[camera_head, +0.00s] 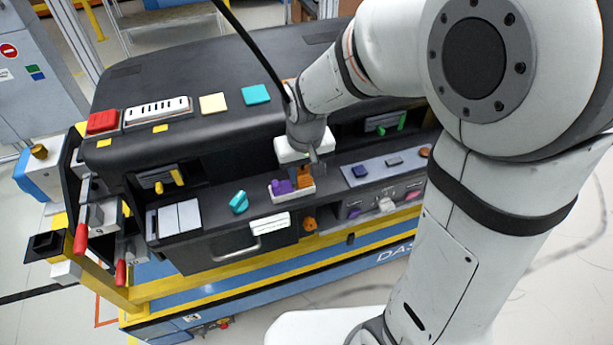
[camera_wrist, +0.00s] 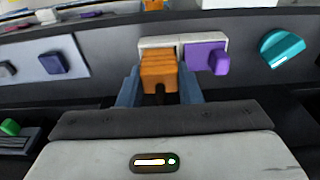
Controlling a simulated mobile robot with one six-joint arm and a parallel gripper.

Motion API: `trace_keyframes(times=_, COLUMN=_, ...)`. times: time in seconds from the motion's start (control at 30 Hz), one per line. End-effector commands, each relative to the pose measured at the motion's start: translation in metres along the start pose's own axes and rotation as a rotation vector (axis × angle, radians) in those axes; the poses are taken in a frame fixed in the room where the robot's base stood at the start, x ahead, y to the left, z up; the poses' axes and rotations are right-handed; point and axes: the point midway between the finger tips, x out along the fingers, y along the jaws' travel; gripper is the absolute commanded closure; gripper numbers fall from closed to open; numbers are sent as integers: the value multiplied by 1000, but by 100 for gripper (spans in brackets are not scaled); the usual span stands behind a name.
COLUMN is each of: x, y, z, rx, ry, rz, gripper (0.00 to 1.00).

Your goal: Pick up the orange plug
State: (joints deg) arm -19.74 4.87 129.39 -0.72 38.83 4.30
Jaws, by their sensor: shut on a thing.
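The orange plug (camera_wrist: 159,70) is between the two fingers of my gripper (camera_wrist: 160,88) in the wrist view, and the fingers are shut on it. Its far end is at the white socket block (camera_wrist: 160,41); I cannot tell whether it is seated or just clear. In the head view the orange plug (camera_head: 304,177) shows just below my gripper (camera_head: 312,162), partly hidden by it. A purple plug (camera_wrist: 206,56) sits on the same block, right beside the orange one in the wrist view and left of it in the head view (camera_head: 281,187).
A teal knob (camera_head: 239,202) stands left of the socket block. A grey panel with blue and dark buttons (camera_head: 377,168) lies to the right. An orange knob (camera_head: 310,224) is below on the dashboard front. The black dashboard top (camera_head: 190,70) rises behind.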

Motion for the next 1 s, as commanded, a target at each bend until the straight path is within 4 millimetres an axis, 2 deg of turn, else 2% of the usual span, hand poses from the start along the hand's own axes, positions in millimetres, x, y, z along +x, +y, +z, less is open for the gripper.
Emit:
trace_keyframes(times=0.23, x=-9, y=0, z=-2, rx=-1, ry=3, rz=0, gripper=96)
trace_keyframes(times=0.6, x=-78, y=-1, z=-10, rx=-1, ry=4, rz=0, gripper=96)
trace_keyframes(times=0.8, x=-102, y=-1, z=-13, rx=-1, ry=2, rz=0, gripper=96)
trace_keyframes(times=1.0, x=-114, y=-1, z=-14, rx=-2, ry=0, rz=0, gripper=96)
